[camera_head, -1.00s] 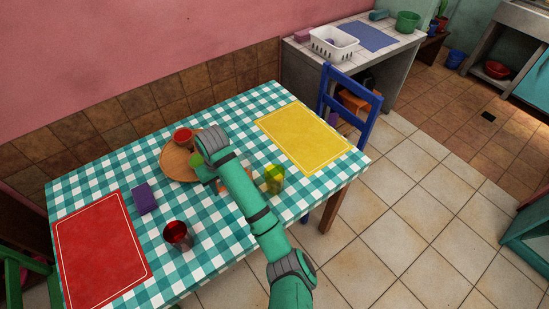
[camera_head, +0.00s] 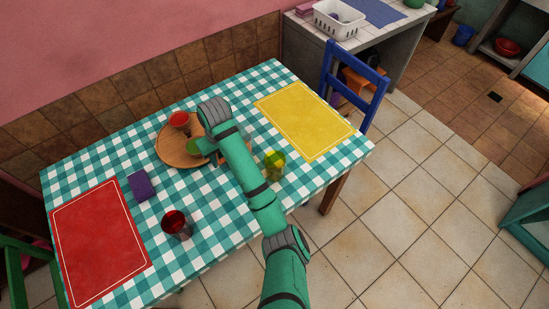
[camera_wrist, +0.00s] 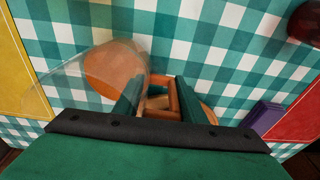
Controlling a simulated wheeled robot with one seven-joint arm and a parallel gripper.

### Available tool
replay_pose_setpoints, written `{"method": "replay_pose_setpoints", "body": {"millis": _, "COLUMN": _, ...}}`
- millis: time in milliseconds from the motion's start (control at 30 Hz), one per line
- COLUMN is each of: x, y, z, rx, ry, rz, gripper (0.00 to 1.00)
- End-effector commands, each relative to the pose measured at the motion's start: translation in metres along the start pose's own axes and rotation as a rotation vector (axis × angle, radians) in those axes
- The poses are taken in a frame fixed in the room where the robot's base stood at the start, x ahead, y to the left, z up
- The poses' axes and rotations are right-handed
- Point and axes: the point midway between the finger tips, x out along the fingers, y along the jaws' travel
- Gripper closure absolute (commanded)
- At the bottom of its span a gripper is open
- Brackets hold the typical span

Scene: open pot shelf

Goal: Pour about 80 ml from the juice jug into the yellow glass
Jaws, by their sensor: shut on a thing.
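The juice jug (camera_wrist: 115,68) is clear with orange juice in it. It shows in the wrist view left of my gripper (camera_wrist: 160,98), whose fingers are shut on its orange-brown handle (camera_wrist: 158,108). The jug appears raised above the checked cloth; its exact tilt is hard to tell. In the head view my arm hides most of the jug and the gripper. The yellow glass (camera_head: 274,164) stands upright on the table just right of my forearm in the head view. I cannot make it out in the wrist view.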

Motion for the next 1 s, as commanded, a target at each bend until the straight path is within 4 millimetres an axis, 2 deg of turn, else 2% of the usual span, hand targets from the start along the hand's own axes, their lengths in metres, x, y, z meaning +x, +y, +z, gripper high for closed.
{"method": "replay_pose_setpoints", "body": {"millis": 367, "x": -0.009, "y": 0.0, "z": 0.005, "rx": 0.003, "ry": 0.12, "rz": -0.065, "gripper": 1.0}}
{"method": "replay_pose_setpoints", "body": {"millis": 500, "x": -0.02, "y": 0.007, "z": 0.013, "rx": 0.017, "ry": 0.268, "rz": -0.14, "gripper": 1.0}}
{"method": "replay_pose_setpoints", "body": {"millis": 733, "x": -0.031, "y": 0.01, "z": 0.018, "rx": 0.019, "ry": 0.396, "rz": -0.208, "gripper": 1.0}}
{"method": "replay_pose_setpoints", "body": {"millis": 1000, "x": -0.068, "y": 0.016, "z": 0.024, "rx": 0.027, "ry": 0.552, "rz": -0.288, "gripper": 1.0}}
